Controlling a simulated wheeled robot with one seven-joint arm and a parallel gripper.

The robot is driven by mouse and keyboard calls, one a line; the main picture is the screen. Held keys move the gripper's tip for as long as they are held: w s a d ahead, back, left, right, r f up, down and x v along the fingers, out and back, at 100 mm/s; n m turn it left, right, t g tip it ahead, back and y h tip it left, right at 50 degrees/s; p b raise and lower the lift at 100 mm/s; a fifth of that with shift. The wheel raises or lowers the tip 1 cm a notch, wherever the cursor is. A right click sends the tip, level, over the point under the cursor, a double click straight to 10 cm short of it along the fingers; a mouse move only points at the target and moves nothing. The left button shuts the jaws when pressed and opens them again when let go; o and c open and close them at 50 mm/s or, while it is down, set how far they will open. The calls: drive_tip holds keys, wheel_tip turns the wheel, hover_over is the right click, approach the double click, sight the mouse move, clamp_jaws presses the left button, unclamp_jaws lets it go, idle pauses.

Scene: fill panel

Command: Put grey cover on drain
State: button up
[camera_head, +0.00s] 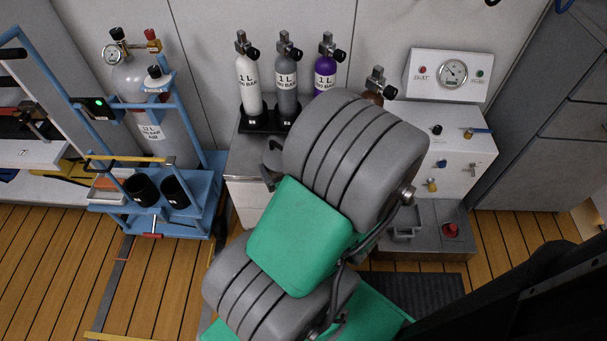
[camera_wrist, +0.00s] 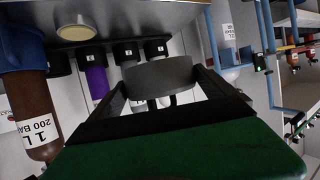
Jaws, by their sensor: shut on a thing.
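My gripper (camera_wrist: 159,84) is shut on a round grey cover (camera_wrist: 157,73), with one dark finger on each side of it. In the head view the arm hides most of the gripper; a small dark grey part, perhaps the cover or a finger, shows past the arm's left edge. The cover is held clear of the surfaces seen around it. I cannot make out the drain for sure. A pale round disc (camera_wrist: 75,32) sits on a grey metal surface (camera_wrist: 140,12) at the top of the wrist view; I cannot tell whether it is the drain.
White (camera_head: 248,82), grey (camera_head: 284,90) and purple (camera_head: 325,75) bottles stand in a rack by the wall. A brown bottle (camera_wrist: 38,105) is close in the wrist view. A gauge panel (camera_head: 450,75) is at right, a blue trolley (camera_head: 195,195) at left.

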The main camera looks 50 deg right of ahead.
drive_tip(key=shift+m+g+h, duration=0.3)
drive_tip(key=shift+m+h, duration=0.1)
drive_tip(key=w+d+f+b, duration=0.1)
drive_tip(key=w+d+f, duration=0.2)
drive_tip(key=w+d+f+b, duration=0.1)
drive_tip(key=w+d+f, duration=0.2)
drive_tip(key=w+d+f+b, duration=0.2)
drive_tip(key=w+d+f, duration=0.1)
drive_tip(key=d+f, duration=0.1)
drive_tip(key=f, duration=0.1)
drive_tip(key=f+b, duration=0.2)
drive_tip(key=f, duration=0.1)
drive_tip(key=shift+w+d, duration=0.15)
drive_tip(key=shift+d, duration=0.1)
drive_tip(key=shift+r, duration=0.15)
drive_tip(key=o, duration=1.3)
drive_tip(key=shift+o, duration=0.2)
